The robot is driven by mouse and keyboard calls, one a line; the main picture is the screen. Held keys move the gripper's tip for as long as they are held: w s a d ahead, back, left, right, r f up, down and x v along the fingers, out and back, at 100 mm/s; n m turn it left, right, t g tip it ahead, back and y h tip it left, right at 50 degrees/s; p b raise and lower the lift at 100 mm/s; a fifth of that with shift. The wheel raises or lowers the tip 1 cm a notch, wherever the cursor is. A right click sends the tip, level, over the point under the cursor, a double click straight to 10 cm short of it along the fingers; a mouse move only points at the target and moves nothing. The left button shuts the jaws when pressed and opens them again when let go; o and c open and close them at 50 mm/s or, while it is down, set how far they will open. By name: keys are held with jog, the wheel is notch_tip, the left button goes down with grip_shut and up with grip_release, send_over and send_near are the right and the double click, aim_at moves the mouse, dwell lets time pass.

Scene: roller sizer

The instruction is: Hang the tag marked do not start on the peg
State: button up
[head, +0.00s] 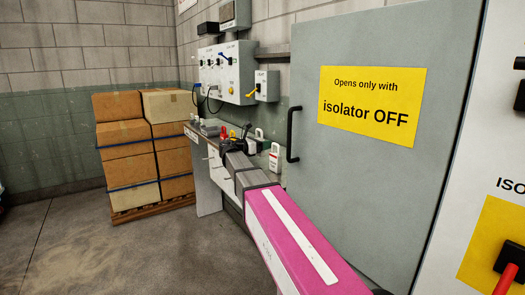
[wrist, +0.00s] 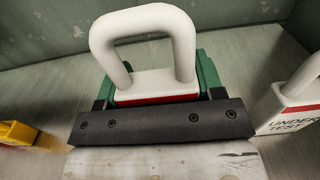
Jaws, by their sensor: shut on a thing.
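A tag (wrist: 152,84) with a thick white loop and a red band sits between the green pads of my gripper (wrist: 158,95) in the wrist view. The gripper is shut on it. Its lettering is hidden behind the dark gripper bar, so I cannot read which tag it is. In the head view my gripper (head: 234,144) is over the bench, and the held tag is not clear there. I cannot make out the peg for certain.
A tag reading "UNDER TEST" (wrist: 292,112) stands to the right of the gripper, and a yellow object (wrist: 17,133) lies left. A white tag (head: 274,158) stands near the cabinet door (head: 385,180). Control boxes (head: 228,72) hang above the bench (head: 207,180); stacked cartons (head: 128,150) stand left.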

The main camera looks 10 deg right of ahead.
jog(key=shift+f, duration=1.4)
jog(key=shift+f, duration=0.15)
jog(key=o, duration=1)
jog(key=shift+o, duration=0.2)
jog(key=shift+a+f, duration=0.1)
